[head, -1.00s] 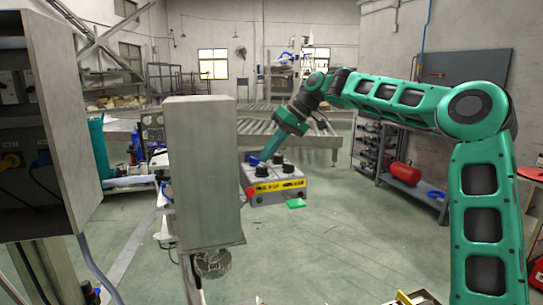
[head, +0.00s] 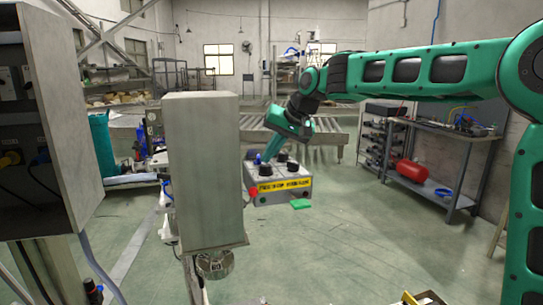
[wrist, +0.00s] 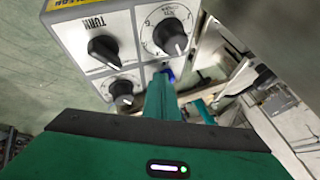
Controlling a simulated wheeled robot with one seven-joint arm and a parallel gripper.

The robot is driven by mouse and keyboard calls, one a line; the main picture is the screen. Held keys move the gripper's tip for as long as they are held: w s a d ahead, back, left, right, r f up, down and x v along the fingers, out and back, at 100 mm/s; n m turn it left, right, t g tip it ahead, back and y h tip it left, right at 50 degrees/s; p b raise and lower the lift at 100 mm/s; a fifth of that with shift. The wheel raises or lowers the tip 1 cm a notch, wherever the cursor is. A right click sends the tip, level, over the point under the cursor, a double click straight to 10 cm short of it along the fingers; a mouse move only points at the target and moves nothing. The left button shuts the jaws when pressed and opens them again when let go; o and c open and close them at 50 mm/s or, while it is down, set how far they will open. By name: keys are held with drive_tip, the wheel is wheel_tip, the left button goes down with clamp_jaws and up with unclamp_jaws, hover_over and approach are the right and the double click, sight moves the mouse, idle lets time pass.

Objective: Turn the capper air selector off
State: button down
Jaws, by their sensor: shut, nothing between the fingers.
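A grey control box (head: 294,183) with black knobs and a yellow label strip stands beyond the grey column in the head view. The wrist view shows its panel (wrist: 83,73) close up, with a pointer knob (wrist: 103,50) by the word "TURN", a large dial knob (wrist: 170,36) and a smaller knob (wrist: 122,92). I cannot tell which is the capper air selector. A small blue part (wrist: 168,73) shows by the panel's edge. My gripper (head: 267,156) is shut and empty, its tip over the box's back left; the wrist view shows its finger (wrist: 162,92) near the blue part. Contact is unclear.
A grey column (head: 204,170) stands close in front, left of the box. An open electrical cabinet (head: 50,120) is at far left. A shelf bench (head: 440,165) with a red tank is at right. Roller conveyors (head: 330,125) lie behind. The floor right of the box is clear.

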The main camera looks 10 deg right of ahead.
drive_tip(key=shift+s+a+m+t+h, duration=0.2)
drive_tip(key=shift+m+h, duration=0.1)
drive_tip(key=shift+m, duration=0.25)
drive_tip(key=shift+s+a+m+t+h, duration=0.1)
drive_tip(key=shift+a+m+t+h, duration=0.15)
drive_tip(key=shift+m, duration=0.3)
drive_tip(key=shift+d, duration=0.1)
drive_tip(key=shift+s, duration=0.1)
